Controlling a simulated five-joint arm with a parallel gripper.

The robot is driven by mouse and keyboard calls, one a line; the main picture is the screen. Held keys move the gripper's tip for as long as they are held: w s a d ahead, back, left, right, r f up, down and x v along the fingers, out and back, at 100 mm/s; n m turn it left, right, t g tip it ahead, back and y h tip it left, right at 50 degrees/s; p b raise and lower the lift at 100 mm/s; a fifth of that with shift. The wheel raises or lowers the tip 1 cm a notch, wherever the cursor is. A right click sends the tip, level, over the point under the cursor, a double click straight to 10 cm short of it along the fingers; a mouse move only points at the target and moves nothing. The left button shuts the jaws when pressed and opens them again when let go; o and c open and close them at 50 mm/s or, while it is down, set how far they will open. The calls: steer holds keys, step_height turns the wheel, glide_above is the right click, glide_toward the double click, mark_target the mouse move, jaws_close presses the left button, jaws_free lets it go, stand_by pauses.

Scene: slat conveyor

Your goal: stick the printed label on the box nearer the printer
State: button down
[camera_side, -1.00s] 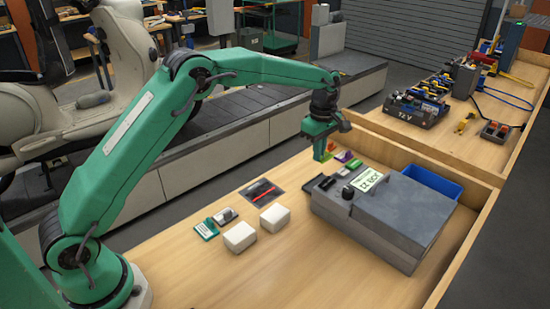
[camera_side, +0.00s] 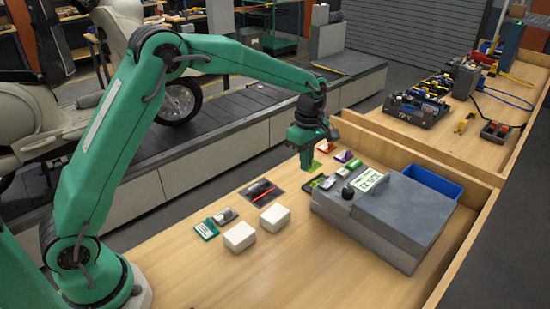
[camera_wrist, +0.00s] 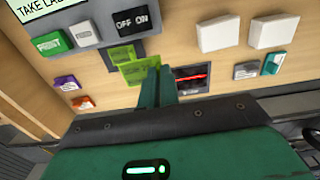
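The grey printer (camera_side: 395,222) stands at the right of the bench, its display lit. A lime label (camera_wrist: 122,53) lies at its dark outlet; it also shows in the side view (camera_side: 328,182). Two white boxes stand left of the printer: the nearer one (camera_side: 275,217) and the farther one (camera_side: 240,236). No label shows on the faces in view. My gripper (camera_wrist: 161,72) is low over the bench, behind the printer's outlet. Its fingers look close together. A second lime label (camera_wrist: 139,68) is at the fingertips; I cannot tell whether it is held or lies beneath.
An orange tag (camera_side: 326,147) and a purple tag (camera_side: 343,156) lie near my gripper. A blue bin (camera_side: 433,181) is behind the printer. The front bench is clear.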

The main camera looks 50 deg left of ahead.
glide_above(269, 218)
steer(key=f, duration=0.1)
steer(key=shift+n, duration=0.4)
steer(key=shift+f, duration=0.2)
steer(key=shift+f, duration=2.9)
steer(key=shift+f, duration=0.45)
stand_by(1.5)
steer(key=c, duration=1.2)
jaws_free()
steer(key=shift+o, duration=0.2)
steer(key=shift+r, duration=0.15)
step_height(269, 218, up, 7)
